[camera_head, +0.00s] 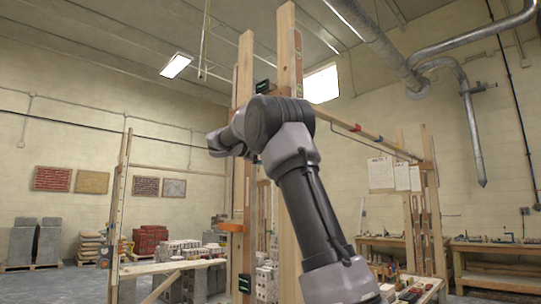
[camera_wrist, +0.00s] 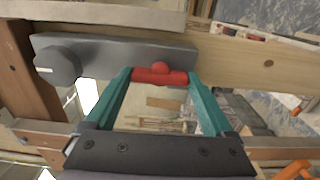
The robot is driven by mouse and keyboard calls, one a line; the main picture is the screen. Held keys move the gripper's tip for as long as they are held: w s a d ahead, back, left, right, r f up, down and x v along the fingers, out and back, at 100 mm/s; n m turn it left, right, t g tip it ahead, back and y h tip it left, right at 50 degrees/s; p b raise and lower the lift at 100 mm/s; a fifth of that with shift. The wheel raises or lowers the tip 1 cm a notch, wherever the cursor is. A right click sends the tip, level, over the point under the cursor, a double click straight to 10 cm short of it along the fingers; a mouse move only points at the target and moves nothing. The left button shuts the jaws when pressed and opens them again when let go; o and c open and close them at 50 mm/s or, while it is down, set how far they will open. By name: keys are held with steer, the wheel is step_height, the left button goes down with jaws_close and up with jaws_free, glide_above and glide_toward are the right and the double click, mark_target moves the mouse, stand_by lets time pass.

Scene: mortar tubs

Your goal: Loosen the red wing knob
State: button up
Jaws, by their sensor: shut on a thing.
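The red wing knob (camera_wrist: 160,76) shows in the wrist view, a red bar with a rounded hub, lying across the picture. It sits at the lower edge of a dark grey bracket (camera_wrist: 115,50) fixed along a wooden beam (camera_wrist: 245,58). My gripper (camera_wrist: 161,82) has its two teal fingers on the left and right ends of the knob and is shut on it. A round grey boss (camera_wrist: 57,65) stands on the bracket's left end. In the head view, my arm reaches up to the tall wooden posts; I cannot make out the knob or fingertips there.
Tall wooden posts (camera_head: 288,150) stand close by my arm. A wooden rail (camera_head: 360,130) runs right from them. An orange clamp (camera_head: 230,227) is lower on the posts. In the wrist view, an orange part (camera_wrist: 293,170) shows at lower right. Workbenches (camera_head: 495,247) stand at right.

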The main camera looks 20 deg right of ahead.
steer(key=o, duration=1.1)
steer(key=v, duration=1)
steer(key=shift+s+a, duration=0.15)
steer(key=shift+a, duration=0.25)
